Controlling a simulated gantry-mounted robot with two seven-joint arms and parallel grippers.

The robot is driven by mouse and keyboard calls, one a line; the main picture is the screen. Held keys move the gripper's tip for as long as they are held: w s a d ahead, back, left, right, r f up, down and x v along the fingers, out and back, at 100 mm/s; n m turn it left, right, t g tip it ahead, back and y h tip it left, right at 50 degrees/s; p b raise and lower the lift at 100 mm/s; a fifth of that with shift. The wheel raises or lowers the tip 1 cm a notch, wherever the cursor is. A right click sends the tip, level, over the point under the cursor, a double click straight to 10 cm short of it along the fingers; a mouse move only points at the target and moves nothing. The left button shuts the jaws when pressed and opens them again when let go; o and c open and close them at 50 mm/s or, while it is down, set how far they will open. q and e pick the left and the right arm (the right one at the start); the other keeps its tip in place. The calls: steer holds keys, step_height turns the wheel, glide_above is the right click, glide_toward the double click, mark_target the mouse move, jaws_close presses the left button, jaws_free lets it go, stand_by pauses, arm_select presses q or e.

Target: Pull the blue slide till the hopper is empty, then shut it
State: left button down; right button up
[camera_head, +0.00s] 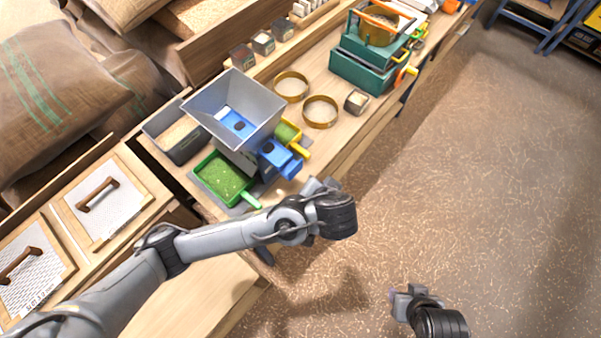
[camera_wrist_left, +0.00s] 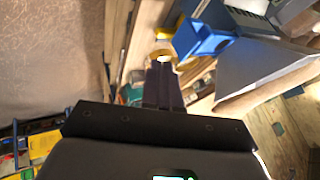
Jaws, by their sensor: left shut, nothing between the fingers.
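The grey hopper (camera_head: 262,108) stands on the bench. Its inner walls look bare, and a blue surface with a dark spot shows at its bottom. The blue slide (camera_head: 285,165) sticks out below the hopper on its right side; a blue part, likely the slide, shows in the left wrist view (camera_wrist_left: 208,38).
A grey bin (camera_head: 160,122), brass rings (camera_head: 320,111) and teal boxes (camera_head: 360,74) stand on the bench. The floor at right is clear.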

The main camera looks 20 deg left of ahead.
arm_select(q)
steer(key=shift+w+a+f+p, duration=0.65)
steer(key=shift+w+a+f, duration=2.05)
steer(key=shift+a+f, duration=0.1)
